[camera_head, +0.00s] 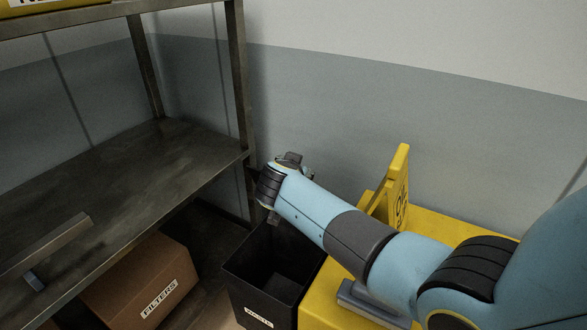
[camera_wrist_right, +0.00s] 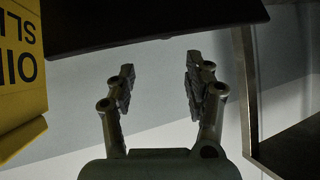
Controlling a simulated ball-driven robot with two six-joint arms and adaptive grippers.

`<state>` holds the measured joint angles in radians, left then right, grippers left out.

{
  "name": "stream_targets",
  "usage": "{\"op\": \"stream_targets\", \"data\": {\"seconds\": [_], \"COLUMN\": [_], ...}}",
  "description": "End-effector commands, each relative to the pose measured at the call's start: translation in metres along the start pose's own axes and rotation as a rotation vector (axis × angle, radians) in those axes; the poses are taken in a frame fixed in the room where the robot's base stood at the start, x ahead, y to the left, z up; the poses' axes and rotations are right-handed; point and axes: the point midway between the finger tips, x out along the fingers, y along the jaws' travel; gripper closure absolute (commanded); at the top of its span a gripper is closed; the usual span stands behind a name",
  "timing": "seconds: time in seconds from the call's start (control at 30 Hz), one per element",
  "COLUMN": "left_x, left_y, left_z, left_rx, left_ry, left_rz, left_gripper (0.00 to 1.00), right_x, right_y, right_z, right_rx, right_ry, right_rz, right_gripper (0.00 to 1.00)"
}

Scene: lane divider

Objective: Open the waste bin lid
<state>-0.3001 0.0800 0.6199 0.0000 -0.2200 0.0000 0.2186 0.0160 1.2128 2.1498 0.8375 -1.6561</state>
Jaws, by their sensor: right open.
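The black waste bin (camera_head: 262,298) stands on the floor in the lower middle of the head view, with a white label on its front. Its top looks open and I see down into its dark inside. My right arm crosses over its far right side. My right gripper (camera_head: 292,162) is beyond the bin's far side and partly hidden by my wrist. In the right wrist view the gripper (camera_wrist_right: 160,80) is open and empty. A dark panel (camera_wrist_right: 150,25) lies just past its fingertips; I cannot tell whether it is the lid or the bin's body. My left gripper is not in view.
A dark metal shelf (camera_head: 150,150) stands at the left, its post close to my gripper. A cardboard box (camera_head: 140,285) sits beneath it. Right of the bin are a yellow cabinet (camera_head: 318,300) and a yellow sign (camera_head: 398,180). A grey wall is behind.

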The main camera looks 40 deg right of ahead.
Motion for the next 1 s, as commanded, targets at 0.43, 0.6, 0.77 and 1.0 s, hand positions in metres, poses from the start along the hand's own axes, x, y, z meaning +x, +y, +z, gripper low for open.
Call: {"op": "stream_targets", "data": {"seconds": [0.43, 0.6, 0.77, 1.0], "left_x": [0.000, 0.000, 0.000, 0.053], "left_y": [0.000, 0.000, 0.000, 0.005], "left_z": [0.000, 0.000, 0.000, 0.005], "left_rx": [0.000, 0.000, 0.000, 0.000], "left_ry": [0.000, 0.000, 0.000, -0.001], "left_rz": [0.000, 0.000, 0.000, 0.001], "left_gripper": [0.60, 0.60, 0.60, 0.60], "right_x": [-0.029, -0.029, -0.031, -0.049], "right_y": [-0.001, -0.001, -0.005, -0.007], "right_z": [-0.005, -0.005, -0.028, -0.041], "right_rx": [0.005, 0.000, -0.199, -0.963], "right_ry": [0.008, 0.008, 0.114, 0.570], "right_rz": [-0.002, -0.002, -0.006, 0.107], "right_gripper": [0.48, 0.56, 0.76, 1.00]}}
